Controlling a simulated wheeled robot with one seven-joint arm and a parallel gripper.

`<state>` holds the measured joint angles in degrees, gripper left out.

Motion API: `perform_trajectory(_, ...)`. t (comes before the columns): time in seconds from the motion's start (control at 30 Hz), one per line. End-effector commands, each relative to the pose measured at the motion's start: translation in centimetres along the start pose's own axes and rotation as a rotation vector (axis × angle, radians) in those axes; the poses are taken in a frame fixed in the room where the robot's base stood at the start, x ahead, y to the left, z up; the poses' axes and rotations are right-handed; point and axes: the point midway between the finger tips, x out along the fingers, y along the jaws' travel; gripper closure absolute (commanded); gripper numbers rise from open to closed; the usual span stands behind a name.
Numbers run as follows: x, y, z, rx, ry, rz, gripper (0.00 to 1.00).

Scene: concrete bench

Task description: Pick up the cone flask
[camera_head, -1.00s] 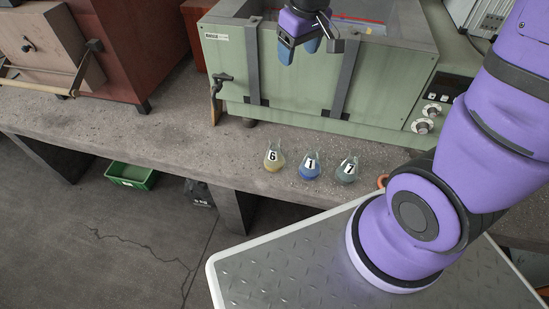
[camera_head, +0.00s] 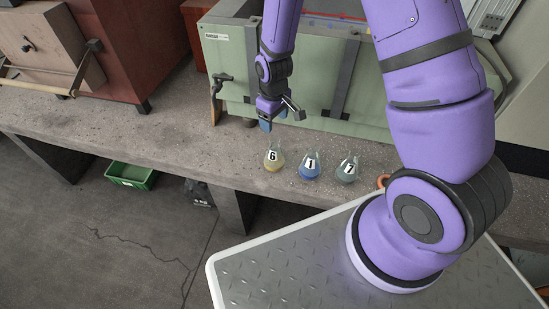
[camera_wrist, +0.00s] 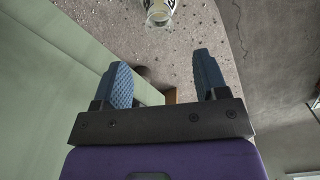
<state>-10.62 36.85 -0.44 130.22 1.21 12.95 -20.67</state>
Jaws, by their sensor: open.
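Three cone flasks stand upright in a row on the concrete bench (camera_head: 120,127). The left one, labelled 6, is a yellowish flask (camera_head: 273,163). The middle one, labelled 1, is a blue flask (camera_head: 310,169). The right one, a grey-green flask (camera_head: 346,174), has a label that seems to read 7. My gripper (camera_head: 276,124) is above and behind the yellowish flask, apart from it. In the wrist view its blue fingers (camera_wrist: 166,85) are spread with nothing between them. One flask (camera_wrist: 158,12) shows there at the top edge, partly cut off, beyond the fingertips.
A green metal box (camera_head: 221,83) with dark straps stands right behind the flasks, close to my gripper. A reddish-brown cabinet (camera_head: 140,45) stands at the back left. The bench left of the flasks is clear. A green crate (camera_head: 131,175) is on the floor.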

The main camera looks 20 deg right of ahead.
Motion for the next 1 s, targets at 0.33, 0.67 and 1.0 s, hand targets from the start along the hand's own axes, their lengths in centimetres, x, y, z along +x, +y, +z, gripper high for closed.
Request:
perform_trajectory(0.33,4.1,0.0,0.0,0.001,0.0,0.0,0.33)
perform_trajectory(0.67,6.8,0.0,0.2,0.001,-0.003,-0.001,0.33)
perform_trajectory(1.0,9.6,0.1,0.1,0.001,0.0,0.0,0.33)
